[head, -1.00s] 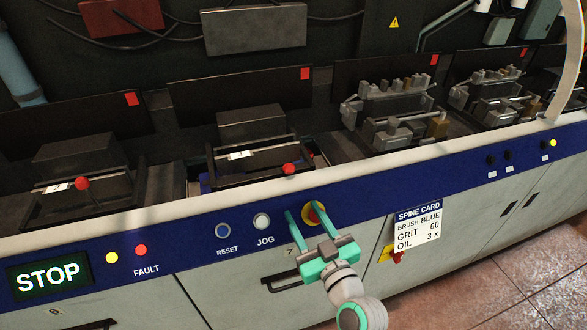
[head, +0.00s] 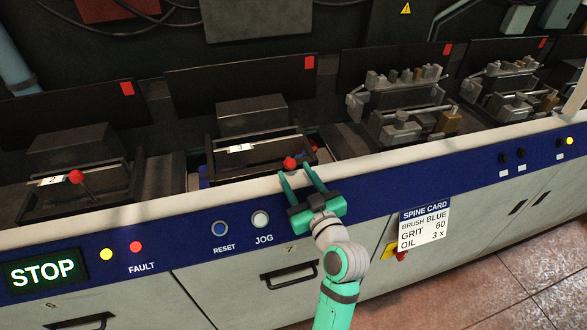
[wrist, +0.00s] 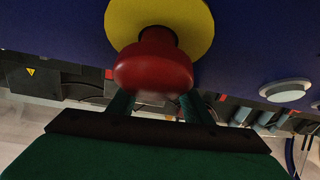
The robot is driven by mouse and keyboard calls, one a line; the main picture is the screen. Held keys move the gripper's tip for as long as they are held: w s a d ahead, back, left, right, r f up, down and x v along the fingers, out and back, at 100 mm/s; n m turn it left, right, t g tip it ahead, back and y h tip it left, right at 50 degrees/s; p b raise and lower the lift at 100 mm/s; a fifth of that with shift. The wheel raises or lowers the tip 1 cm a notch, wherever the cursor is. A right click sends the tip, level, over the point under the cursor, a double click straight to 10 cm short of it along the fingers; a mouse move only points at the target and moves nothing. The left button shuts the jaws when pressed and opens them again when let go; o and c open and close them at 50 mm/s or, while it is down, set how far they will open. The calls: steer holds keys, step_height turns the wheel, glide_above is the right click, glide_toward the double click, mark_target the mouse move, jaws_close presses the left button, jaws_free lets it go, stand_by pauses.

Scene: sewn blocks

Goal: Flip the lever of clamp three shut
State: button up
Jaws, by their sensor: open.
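The right of two dark clamps (head: 251,112) has a white number tag (head: 241,148) that I read only doubtfully as 3. Its lever ends in a red ball knob (head: 290,163) at the clamp's front right; most of the lever shaft is hard to make out. My gripper (head: 294,172) is open and empty, its green fingers pointing up toward this knob from in front of the blue panel. In the head view the fingertips appear beside and just below the knob; contact cannot be told. The fingers also show in the wrist view (wrist: 155,105), partly behind a red button.
The red mushroom button (wrist: 153,62) on a yellow collar (wrist: 195,25) is close to the wrist camera; my gripper hides it in the head view. Another clamp with a red-knobbed lever (head: 76,177) stands left. The white ledge (head: 160,212) runs below the clamps.

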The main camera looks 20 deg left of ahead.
mark_target(287, 163)
steer(key=shift+x, duration=1.5)
